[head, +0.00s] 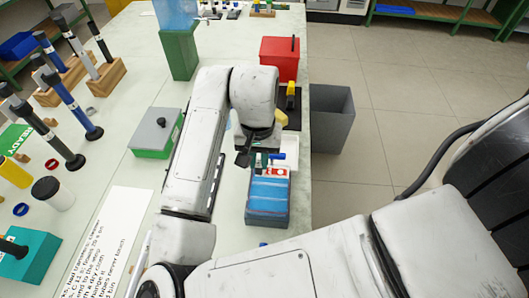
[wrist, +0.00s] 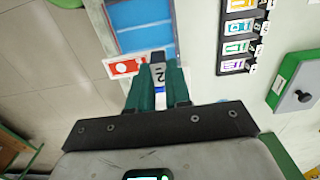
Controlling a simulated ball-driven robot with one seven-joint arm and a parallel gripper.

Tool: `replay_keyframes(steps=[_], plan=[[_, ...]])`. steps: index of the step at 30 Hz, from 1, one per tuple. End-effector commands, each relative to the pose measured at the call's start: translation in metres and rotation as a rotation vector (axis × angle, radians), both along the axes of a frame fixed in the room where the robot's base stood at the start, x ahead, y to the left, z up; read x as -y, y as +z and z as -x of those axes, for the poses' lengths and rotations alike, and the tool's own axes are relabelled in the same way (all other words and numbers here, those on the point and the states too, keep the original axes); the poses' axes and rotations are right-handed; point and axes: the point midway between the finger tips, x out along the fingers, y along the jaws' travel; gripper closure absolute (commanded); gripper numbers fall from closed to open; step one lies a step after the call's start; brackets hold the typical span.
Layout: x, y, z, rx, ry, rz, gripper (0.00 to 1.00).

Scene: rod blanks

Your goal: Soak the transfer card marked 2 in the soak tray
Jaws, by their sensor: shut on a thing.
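My gripper (wrist: 158,88) is shut on the transfer card marked 2. The card's grey tab (wrist: 158,75) shows the 2 between the two green fingers, and its red and white face (wrist: 125,67) shows to the left of them. The soak tray (wrist: 108,16) holds blue water, just beyond the fingertips in the wrist view. The card overlaps the tray's near edge there; I cannot tell its height above the water. In the head view the blue-grey soak tray (head: 268,221) stands near the table's right edge, with my gripper at its far end, partly hidden by my arm.
A dark rack (wrist: 222,45) with several coloured cards stands right of the tray in the wrist view. A green box with a grey lid (wrist: 298,92) is farther right. A red box (head: 279,58) stands farther back. A grey bin (head: 332,118) stands beside the table.

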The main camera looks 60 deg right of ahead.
Motion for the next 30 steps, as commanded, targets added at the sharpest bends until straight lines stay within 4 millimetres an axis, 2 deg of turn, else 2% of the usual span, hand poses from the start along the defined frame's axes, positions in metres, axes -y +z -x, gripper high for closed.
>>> replay_keyframes(steps=[30], plan=[[0.000,-0.077,0.000,0.000,0.000,0.000,1.00]])
